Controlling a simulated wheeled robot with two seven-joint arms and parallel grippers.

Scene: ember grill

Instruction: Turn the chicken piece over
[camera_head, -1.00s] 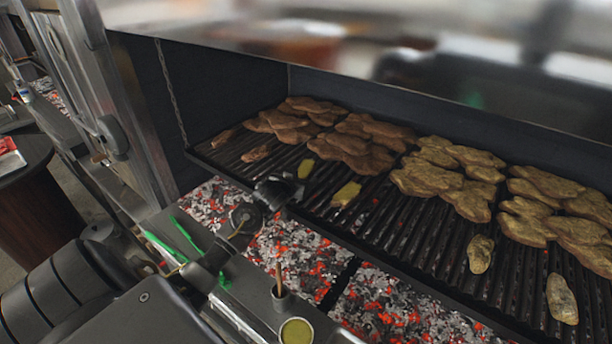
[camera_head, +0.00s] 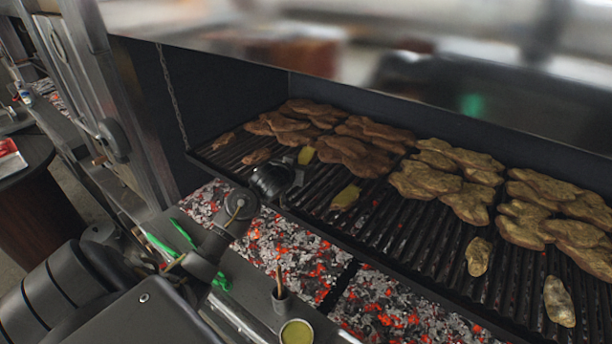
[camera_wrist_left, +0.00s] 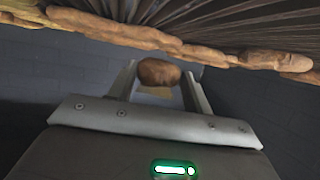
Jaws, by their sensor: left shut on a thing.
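My left gripper (camera_head: 300,168) is above the left part of the grill grate. It is shut on a small yellowish chicken piece (camera_head: 306,155), which is partly hidden by the gripper. In the left wrist view the piece (camera_wrist_left: 159,72) shows end-on and brown between the two fingers (camera_wrist_left: 158,80). It appears clear of the other meat there. My right gripper is not in view.
Larger browned pieces (camera_head: 352,155) and paler ones (camera_head: 440,184) cover the back of the grate (camera_head: 410,240). Small pieces (camera_head: 479,256) lie nearer the front right. Glowing coals (camera_head: 300,250) show below. A cup of sauce (camera_head: 296,332) stands on the front ledge. A dark wall (camera_head: 225,100) is behind.

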